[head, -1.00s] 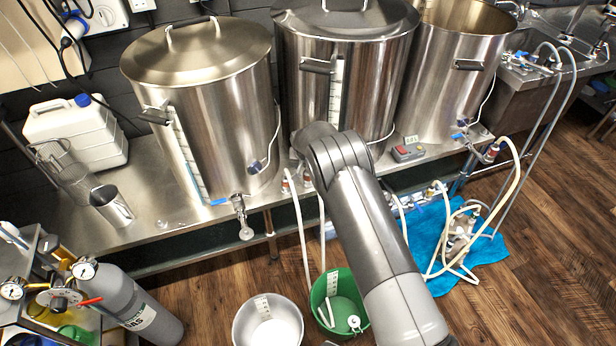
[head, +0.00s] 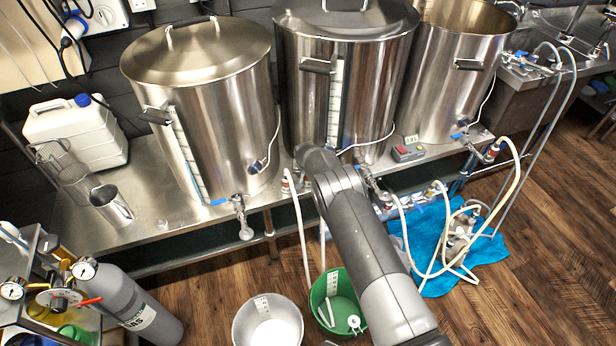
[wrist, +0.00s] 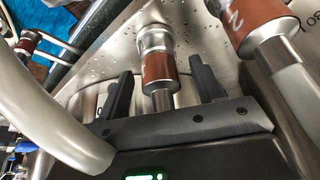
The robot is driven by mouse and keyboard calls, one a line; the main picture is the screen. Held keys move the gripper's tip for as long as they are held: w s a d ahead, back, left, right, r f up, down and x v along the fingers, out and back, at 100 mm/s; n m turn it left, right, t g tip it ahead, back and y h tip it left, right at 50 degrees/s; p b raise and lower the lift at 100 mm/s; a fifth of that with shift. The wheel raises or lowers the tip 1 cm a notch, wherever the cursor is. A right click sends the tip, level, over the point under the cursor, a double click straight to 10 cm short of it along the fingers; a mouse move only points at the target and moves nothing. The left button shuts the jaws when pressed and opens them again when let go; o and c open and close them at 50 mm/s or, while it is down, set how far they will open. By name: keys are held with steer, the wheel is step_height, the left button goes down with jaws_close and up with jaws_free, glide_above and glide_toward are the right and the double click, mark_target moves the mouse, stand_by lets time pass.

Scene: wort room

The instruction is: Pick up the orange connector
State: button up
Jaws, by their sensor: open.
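A metal connector with a rust-orange band (wrist: 158,66) stands out between the fingers of my gripper (wrist: 160,72) in the wrist view. The fingers are open, one on each side, with a gap visible on both sides. A second connector with a similar orange band and a white mark (wrist: 256,22) is at the upper right, outside the fingers. A third orange-banded connector (wrist: 27,43) is at the far left. In the head view my arm hides the gripper; one orange-banded connector (head: 286,184) shows left of the arm.
A thick pale hose (wrist: 45,115) curves close by on the left of my gripper. Steel kettles (head: 215,110) stand on a steel bench (head: 160,235). A green bucket (head: 322,295) and a metal pot (head: 243,320) stand on the floor. A blue towel (head: 490,250) lies right.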

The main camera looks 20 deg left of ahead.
steer(key=shift+f, duration=0.1)
steer(key=shift+c, duration=0.2)
steer(key=c, duration=1.1)
